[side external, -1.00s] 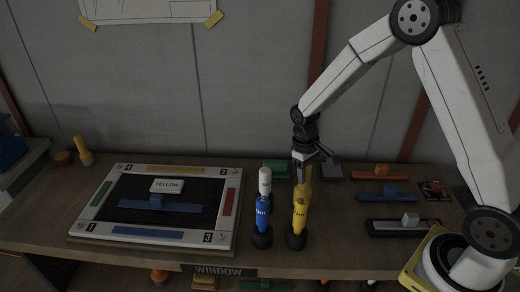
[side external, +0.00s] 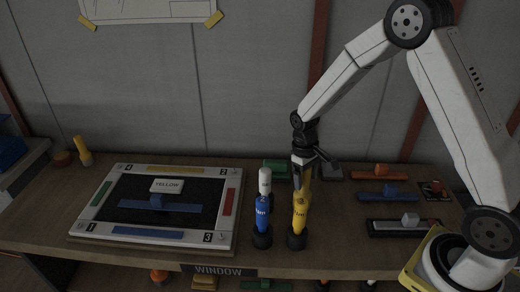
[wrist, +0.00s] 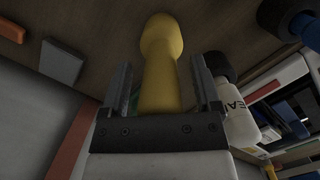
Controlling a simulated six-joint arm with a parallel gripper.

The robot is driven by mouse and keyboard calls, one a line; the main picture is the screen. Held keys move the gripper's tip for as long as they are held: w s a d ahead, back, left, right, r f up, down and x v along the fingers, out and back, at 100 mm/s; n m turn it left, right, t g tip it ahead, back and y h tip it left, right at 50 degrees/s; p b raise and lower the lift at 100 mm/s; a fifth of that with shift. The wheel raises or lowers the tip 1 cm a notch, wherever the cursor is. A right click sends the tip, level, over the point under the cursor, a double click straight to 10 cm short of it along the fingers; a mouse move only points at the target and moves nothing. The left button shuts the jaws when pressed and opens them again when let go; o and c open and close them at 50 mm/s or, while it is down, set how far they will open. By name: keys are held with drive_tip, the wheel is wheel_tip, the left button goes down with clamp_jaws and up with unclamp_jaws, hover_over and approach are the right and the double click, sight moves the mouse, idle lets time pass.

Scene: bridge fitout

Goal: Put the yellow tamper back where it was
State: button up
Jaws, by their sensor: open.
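A yellow tamper (wrist: 162,75) stands between my fingers in the wrist view, its wider end away from my wrist. My gripper (wrist: 155,90) is open around it, one finger on each side. In the side external view my gripper (side external: 303,175) points down, just behind a yellow bottle (side external: 298,212) with a black base. A yellow part shows there beside the fingers, mostly hidden by the gripper and the bottle. I cannot tell whether the tamper touches the table.
A blue bottle (side external: 261,212) and a white bottle (side external: 265,181) stand just left of my gripper. A framed board (side external: 235,205) with a YELLOW card (side external: 167,185) lies further left. A yellow post (side external: 82,150) stands at the far left. Several parts lie on the right.

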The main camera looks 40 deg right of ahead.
drive_tip(key=shift+r, duration=0.15)
drive_tip(key=r, duration=0.4)
drive_tip(key=w+r, duration=0.1)
drive_tip(key=r, duration=0.7)
drive_tip(key=shift+w, duration=0.4)
drive_tip(key=s+a+f+t, duration=0.2)
drive_tip(key=s, duration=0.5)
drive_tip(key=s+a+f+t, duration=0.1)
drive_tip(key=s+a+t, duration=0.1)
drive_tip(key=s, duration=0.5)
drive_tip(key=shift+a+f, duration=0.35)
drive_tip(key=shift+a, duration=0.1)
